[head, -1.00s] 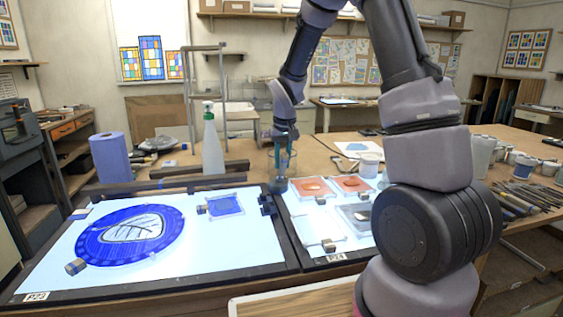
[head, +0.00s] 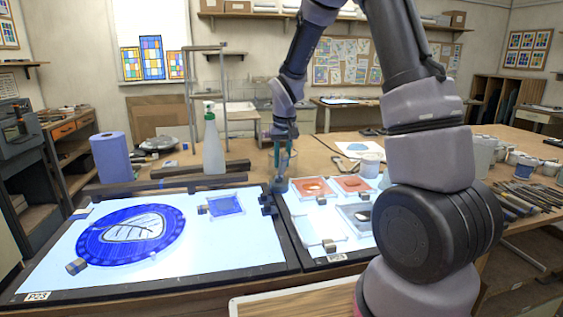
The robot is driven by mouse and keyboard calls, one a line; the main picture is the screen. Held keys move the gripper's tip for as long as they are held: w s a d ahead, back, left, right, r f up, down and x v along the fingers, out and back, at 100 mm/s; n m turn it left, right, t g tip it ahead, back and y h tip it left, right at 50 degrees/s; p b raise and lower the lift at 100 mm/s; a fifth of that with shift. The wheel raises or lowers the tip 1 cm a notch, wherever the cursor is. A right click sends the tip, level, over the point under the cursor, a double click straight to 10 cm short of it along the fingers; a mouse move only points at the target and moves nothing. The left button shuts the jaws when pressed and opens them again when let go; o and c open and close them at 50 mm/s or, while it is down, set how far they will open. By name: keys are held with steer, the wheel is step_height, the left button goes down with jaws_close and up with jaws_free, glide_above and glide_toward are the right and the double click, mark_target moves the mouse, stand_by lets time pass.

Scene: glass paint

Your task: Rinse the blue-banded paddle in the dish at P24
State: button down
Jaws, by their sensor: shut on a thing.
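My gripper (head: 282,152) is at the back edge of the right light panel, pointing down in front of a clear glass jar (head: 293,161). It is shut on a thin upright thing, taken to be the paddle (head: 281,184), with a dark lower end. Its blue band cannot be made out. The panel labelled P24 (head: 337,257) carries two dishes with orange-red paint (head: 311,197) (head: 352,194), one greyish dish (head: 345,221) and a clear, pale dish (head: 318,229) at the front left. The held thing's lower end is behind these dishes; whether it touches anything is unclear.
The left light panel P23 (head: 230,254) holds a round blue glass piece (head: 92,240) and a blue dish (head: 212,212). A spray bottle (head: 213,150) and blue paper roll (head: 112,160) stand behind. Brushes (head: 525,195) and cups (head: 523,166) lie at right.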

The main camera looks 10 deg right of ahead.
mark_target(284, 152)
steer(key=shift+s+r, duration=0.55)
steer(key=shift+r, duration=0.25)
steer(key=shift+s+r, duration=0.55)
steer(key=shift+r, duration=0.2)
steer(key=shift+w+v, duration=0.25)
steer(key=shift+v, duration=0.8)
steer(key=shift+w+v, duration=0.25)
steer(key=shift+v, duration=0.85)
steer(key=shift+r, duration=0.1)
